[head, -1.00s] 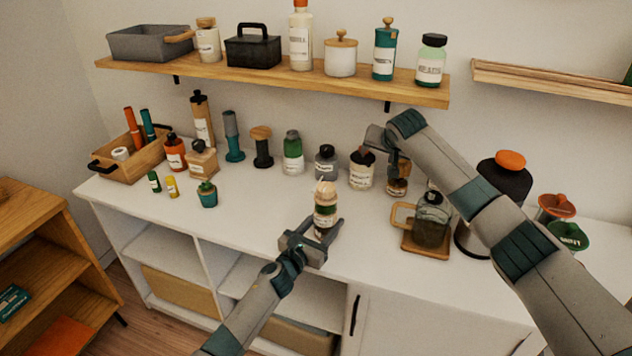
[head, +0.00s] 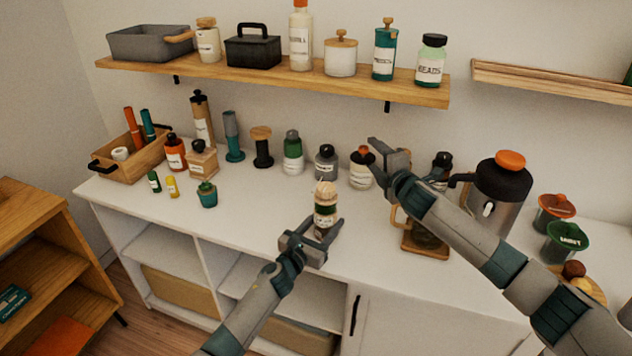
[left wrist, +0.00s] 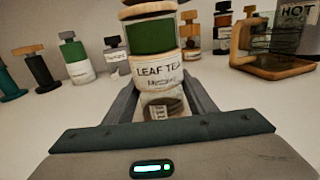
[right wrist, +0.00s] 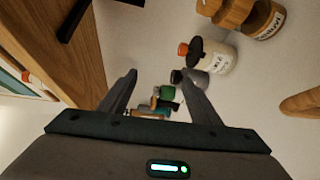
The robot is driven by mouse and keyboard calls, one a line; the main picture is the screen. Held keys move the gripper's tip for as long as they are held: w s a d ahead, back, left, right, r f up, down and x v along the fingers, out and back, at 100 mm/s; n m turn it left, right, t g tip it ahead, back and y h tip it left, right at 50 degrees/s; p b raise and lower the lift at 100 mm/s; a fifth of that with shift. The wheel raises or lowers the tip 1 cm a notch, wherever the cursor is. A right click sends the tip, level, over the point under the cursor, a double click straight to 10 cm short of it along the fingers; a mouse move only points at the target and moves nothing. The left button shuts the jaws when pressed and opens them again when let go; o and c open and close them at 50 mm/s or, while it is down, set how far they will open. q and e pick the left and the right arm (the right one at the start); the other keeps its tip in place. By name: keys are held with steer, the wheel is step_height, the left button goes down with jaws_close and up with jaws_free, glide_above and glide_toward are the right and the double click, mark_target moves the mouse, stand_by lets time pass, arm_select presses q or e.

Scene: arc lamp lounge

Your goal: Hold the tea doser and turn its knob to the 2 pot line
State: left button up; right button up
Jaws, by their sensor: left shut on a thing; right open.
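The tea doser (head: 326,207) stands upright at the counter's front edge, with a wooden knob (head: 326,191) on top and a green band below it. In the left wrist view its label reads LEAF TEA (left wrist: 158,73); the knob is mostly cut off at the top and no pot line can be read. My left gripper (head: 318,235) is shut around the doser's lower part. My right gripper (head: 382,160) is open and empty, above the counter behind and to the right of the doser. In the right wrist view its fingers (right wrist: 160,92) are spread apart.
A glass jug on a wooden tray (head: 425,245) is partly hidden behind my right arm. A large dispenser (head: 497,195) stands to the right. Several jars (head: 293,153) line the counter's back, under a wooden shelf (head: 270,82).

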steer(key=s+a+f+n+y, duration=0.2)
steer(key=s+a+n+y, duration=0.3)
steer(key=n, duration=0.6)
steer(key=n+g+y, duration=0.3)
steer(key=n, duration=0.9)
glide_toward(320, 183)
steer(key=shift+s+d+f, duration=0.15)
steer(key=shift+f, duration=0.05)
steer(key=x, duration=1.2)
steer(key=c, duration=1.1)
